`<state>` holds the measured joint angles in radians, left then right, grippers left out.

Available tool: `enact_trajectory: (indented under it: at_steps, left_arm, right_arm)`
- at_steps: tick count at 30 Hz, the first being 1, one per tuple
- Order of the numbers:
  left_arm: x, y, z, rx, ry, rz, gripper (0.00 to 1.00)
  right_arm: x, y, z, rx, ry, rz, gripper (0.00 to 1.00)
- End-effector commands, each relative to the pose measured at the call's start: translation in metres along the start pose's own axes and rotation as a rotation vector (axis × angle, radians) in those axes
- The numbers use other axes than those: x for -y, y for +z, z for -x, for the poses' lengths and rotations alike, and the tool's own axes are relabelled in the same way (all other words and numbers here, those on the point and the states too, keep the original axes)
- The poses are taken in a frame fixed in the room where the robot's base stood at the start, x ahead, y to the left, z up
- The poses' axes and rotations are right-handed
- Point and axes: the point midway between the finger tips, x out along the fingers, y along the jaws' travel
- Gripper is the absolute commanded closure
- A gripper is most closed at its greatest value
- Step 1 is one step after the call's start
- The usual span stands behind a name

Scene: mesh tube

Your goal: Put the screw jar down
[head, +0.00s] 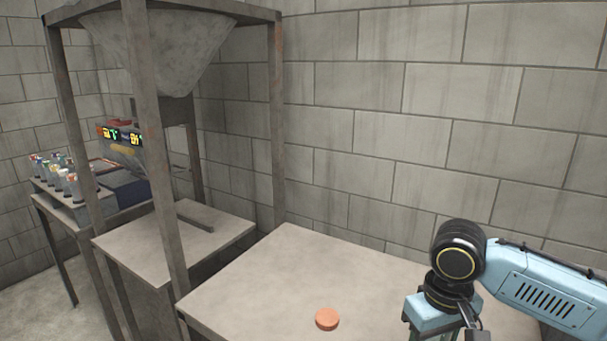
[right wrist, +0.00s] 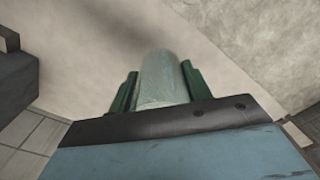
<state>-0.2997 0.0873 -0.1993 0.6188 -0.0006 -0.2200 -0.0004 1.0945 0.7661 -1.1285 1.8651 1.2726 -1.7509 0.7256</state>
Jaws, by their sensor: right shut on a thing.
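The screw jar (right wrist: 163,68), a pale greenish cylinder, sits between the two green fingers of my right gripper (right wrist: 160,84) in the right wrist view. The gripper is shut on it. Beyond the jar is a pale beige surface; I cannot tell whether the jar touches it. In the head view my right arm reaches over the right part of the table (head: 262,281). The gripper fingers and the jar are cut off below that view. A round orange disc (head: 327,319), like a lid, lies flat near the table's front, left of my right arm. My left gripper is not in view.
A metal frame with a large hopper (head: 160,50) stands at the left, its post (head: 157,150) close to the table's left corner. A lower side table (head: 172,243) and a rack of small bottles (head: 62,180) are farther left. The table's middle is clear.

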Motion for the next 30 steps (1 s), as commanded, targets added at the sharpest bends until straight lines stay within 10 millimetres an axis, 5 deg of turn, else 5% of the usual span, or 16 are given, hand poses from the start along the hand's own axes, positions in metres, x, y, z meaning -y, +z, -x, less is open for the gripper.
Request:
enact_trajectory:
  at_steps: [9,30]
  left_arm:
    - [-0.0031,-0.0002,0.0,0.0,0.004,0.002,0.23]
    - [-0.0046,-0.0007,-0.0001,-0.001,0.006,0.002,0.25]
  right_arm:
    - [0.0096,0.006,0.0048,0.004,0.005,-0.253,0.75]
    - [0.0106,0.0064,0.0044,0.006,0.002,-0.27,0.75]
